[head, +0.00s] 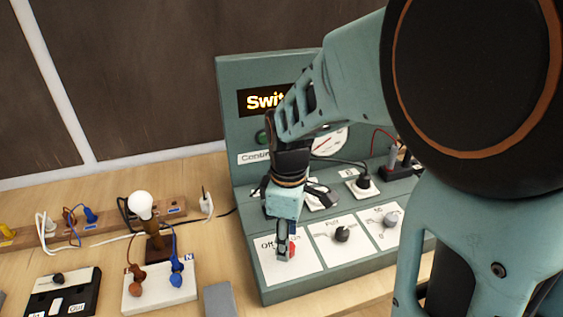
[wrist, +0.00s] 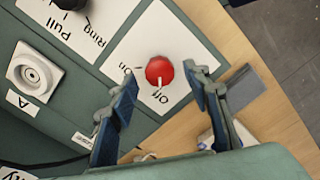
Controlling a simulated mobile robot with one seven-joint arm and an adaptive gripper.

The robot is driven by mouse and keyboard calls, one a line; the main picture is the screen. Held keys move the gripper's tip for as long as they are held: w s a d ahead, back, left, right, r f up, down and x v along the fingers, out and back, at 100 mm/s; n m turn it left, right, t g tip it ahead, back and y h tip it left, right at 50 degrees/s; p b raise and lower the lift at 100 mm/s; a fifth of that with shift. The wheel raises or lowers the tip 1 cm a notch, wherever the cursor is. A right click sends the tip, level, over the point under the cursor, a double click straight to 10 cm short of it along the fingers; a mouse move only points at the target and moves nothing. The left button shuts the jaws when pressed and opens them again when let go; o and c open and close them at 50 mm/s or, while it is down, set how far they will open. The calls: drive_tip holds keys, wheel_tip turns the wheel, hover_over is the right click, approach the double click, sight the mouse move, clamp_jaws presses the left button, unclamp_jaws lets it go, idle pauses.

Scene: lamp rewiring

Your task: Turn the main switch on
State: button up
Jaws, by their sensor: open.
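The main switch is a red round knob (wrist: 159,69) on a white plate marked Off and On, at the front left of the green control panel (head: 330,283). Its white mark points towards the word Off in the wrist view. In the head view the red knob (head: 291,251) shows partly, behind my gripper (head: 284,254). My gripper is open and points down at the knob. In the wrist view its two fingers (wrist: 161,78) lie on either side of the knob with gaps showing. I cannot tell how far their tips are above the plate.
Right of the switch are a black knob (head: 342,235) marked Pull and Ring, and a grey knob (head: 390,221). A black plug (head: 363,182) and cables stand behind. A bulb (head: 140,204) and a terminal board (head: 157,291) are left. A grey block (head: 219,300) lies close by.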

drive_tip(key=shift+f, duration=0.95)
drive_tip(key=shift+c, duration=0.3)
drive_tip(key=c, duration=1.1)
